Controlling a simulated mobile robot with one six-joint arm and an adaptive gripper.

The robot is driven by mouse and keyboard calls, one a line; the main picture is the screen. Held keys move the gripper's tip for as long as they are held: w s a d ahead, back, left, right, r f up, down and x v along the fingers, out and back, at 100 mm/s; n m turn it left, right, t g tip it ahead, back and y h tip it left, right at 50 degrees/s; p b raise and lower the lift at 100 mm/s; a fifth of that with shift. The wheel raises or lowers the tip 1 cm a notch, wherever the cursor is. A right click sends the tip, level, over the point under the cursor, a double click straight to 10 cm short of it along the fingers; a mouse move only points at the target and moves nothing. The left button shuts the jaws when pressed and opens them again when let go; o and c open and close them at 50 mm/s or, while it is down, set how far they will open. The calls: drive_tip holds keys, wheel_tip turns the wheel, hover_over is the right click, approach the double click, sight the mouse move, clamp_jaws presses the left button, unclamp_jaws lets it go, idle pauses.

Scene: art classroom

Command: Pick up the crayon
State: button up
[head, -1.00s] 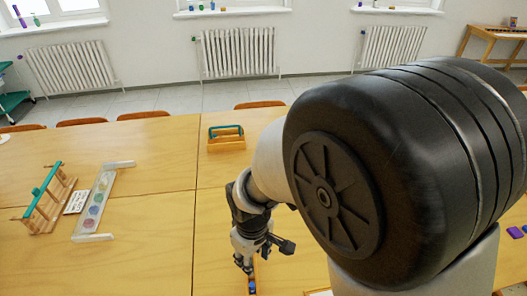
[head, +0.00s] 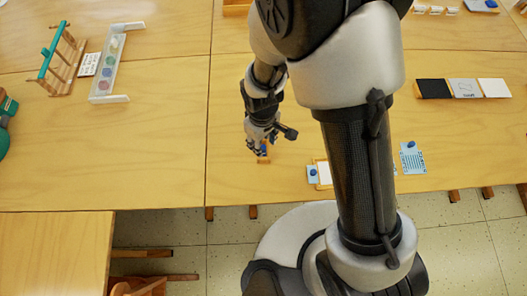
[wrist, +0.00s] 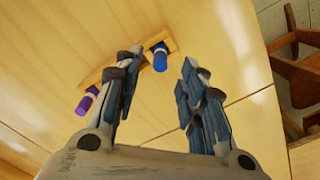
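A blue crayon (wrist: 160,57) shows in the wrist view near the wooden holder (wrist: 112,73), in line with the gap between my fingertips. A purple crayon (wrist: 87,101) lies to the left, outside my left finger. My gripper (wrist: 163,61) is open, with clear space between its fingers, and I see no contact with the blue crayon. In the head view my gripper (head: 258,143) is low over the table, right at the blue crayon (head: 264,150) and the holder (head: 264,160). My gripper hides part of both there.
The wooden table (head: 160,150) is mostly bare to the left. A rack with a teal bar (head: 55,52) and a tray of coloured discs (head: 107,70) stand at the upper left. Cards (head: 412,158) lie right of my arm. A chair (wrist: 300,55) is beyond the table edge.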

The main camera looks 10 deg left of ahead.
sight(264, 147)
drive_tip(key=f+b, duration=0.1)
drive_tip(key=f, duration=0.1)
drive_tip(key=f+b, duration=0.1)
drive_tip(key=f, duration=0.2)
drive_tip(key=shift+d+f, duration=0.2)
drive_tip(key=shift+f, duration=0.05)
drive_tip(key=shift+r, duration=0.1)
drive_tip(key=shift+s, duration=0.1)
drive_tip(key=shift+c, duration=0.2)
clamp_jaws()
